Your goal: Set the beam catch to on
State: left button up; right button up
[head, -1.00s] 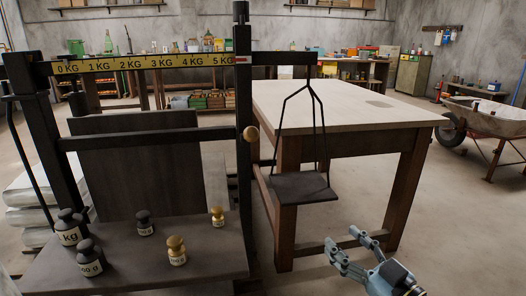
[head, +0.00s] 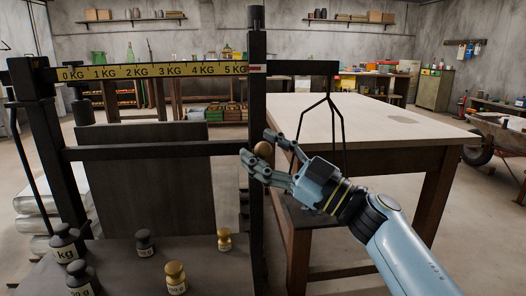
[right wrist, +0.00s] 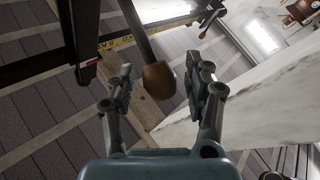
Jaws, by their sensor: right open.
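The beam scale has a black frame with a yellow graduated beam (head: 150,71) running from 0 KG to 5 KG. On its right post (head: 257,110) is a round wooden knob (head: 263,149), which looks like the handle of the beam catch. My right gripper (head: 259,146) is open, with its fingers on either side of the knob. In the right wrist view the knob (right wrist: 158,80) sits on a dark rod between the two open fingers, with gaps on both sides. Whether a finger touches it is unclear. My left gripper is out of view.
Dark weights (head: 66,243) and brass weights (head: 175,277) stand on the scale's platform. A hanging pan (head: 298,219) is partly hidden behind my right arm. A wooden table (head: 370,120) stands behind on the right, and a wheelbarrow (head: 500,140) is at the far right.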

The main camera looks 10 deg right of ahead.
jog(key=shift+w+a+r, duration=0.1)
jog(key=shift+a, duration=0.05)
jog(key=c, duration=0.5)
grip_shut()
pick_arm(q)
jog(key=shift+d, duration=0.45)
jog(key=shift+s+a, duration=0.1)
